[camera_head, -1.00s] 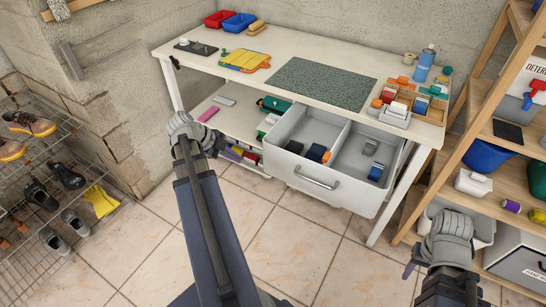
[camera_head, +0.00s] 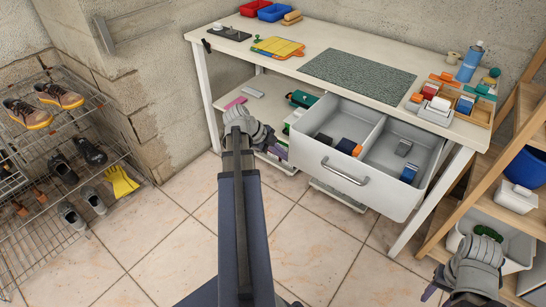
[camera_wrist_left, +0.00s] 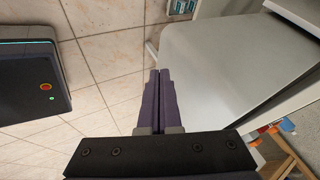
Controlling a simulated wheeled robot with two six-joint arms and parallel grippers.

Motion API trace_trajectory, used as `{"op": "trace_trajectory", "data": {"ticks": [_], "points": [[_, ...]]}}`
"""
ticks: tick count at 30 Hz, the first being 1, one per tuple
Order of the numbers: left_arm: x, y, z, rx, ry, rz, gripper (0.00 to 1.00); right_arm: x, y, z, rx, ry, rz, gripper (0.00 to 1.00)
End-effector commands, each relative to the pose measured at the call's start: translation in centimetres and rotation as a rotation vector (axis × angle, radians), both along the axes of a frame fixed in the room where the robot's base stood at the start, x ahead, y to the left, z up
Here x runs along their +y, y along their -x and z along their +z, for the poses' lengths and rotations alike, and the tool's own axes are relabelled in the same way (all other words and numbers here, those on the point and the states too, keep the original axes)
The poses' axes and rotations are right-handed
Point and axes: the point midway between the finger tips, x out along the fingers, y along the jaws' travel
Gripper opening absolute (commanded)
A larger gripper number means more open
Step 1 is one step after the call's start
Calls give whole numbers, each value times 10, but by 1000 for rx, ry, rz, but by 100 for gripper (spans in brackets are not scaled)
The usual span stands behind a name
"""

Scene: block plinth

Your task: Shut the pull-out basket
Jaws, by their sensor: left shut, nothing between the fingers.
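The pull-out basket is a grey drawer (camera_head: 330,163) under the white table. It stands well open, with a bar handle (camera_head: 345,172) on its front and a divider inside. It holds a few small dark, orange and blue items. My left gripper (camera_head: 278,152) is left of the basket front, its fingers small and partly hidden by my wrist. In the left wrist view, its dark purple fingers (camera_wrist_left: 158,75) are together and empty, beside a pale grey panel (camera_wrist_left: 225,75) that looks like the basket's front. Contact cannot be told. My right gripper (camera_head: 430,292) is low at the right; its jaws are unclear.
The white table (camera_head: 440,62) carries a green mat, trays and bottles. A lower shelf (camera_head: 262,110) holds loose items left of the basket. A wooden rack (camera_head: 500,160) stands right, a wire shoe rack (camera_head: 60,120) left. The tiled floor before the basket is clear.

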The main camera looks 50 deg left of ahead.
Motion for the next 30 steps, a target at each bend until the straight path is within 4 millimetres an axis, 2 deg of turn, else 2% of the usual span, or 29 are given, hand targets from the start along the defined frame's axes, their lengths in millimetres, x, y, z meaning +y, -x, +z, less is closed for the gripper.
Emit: {"op": "trace_trajectory", "data": {"ticks": [1,6,23,26,30], "points": [[4,-9,2,1,0,-1,0,0,0,2,0,0,0,50],[6,-21,2,1,0,-1,0,0,0,2,0,0,0,50],[7,-28,2,0,0,0,0,0,0,2,0,0,0,50],[10,-38,2,0,0,-2,0,0,0,2,0,0,0,50],[17,-62,2,0,-1,-3,0,0,0,2,0,0,0,50]]}}
